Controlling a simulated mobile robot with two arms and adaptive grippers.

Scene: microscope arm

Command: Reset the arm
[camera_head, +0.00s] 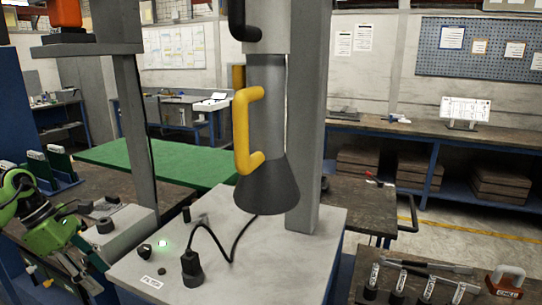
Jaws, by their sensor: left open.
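The microscope arm hangs in the middle of the head view as a grey cylinder (267,110) ending in a dark cone (267,187). A yellow handle (242,130) is fixed to its left side. The cone hangs above a light grey worktop (250,270), beside a grey upright post (308,130). My left gripper (98,209), on the green arm, is low at the left, open and apart from the handle; its fingers are small and hard to make out against the dark bench. My right gripper is not in view.
A black plug-like part (191,268) with a cable stands on the worktop near a small green light (162,244). A grey post (135,140) stands between my left gripper and the yellow handle.

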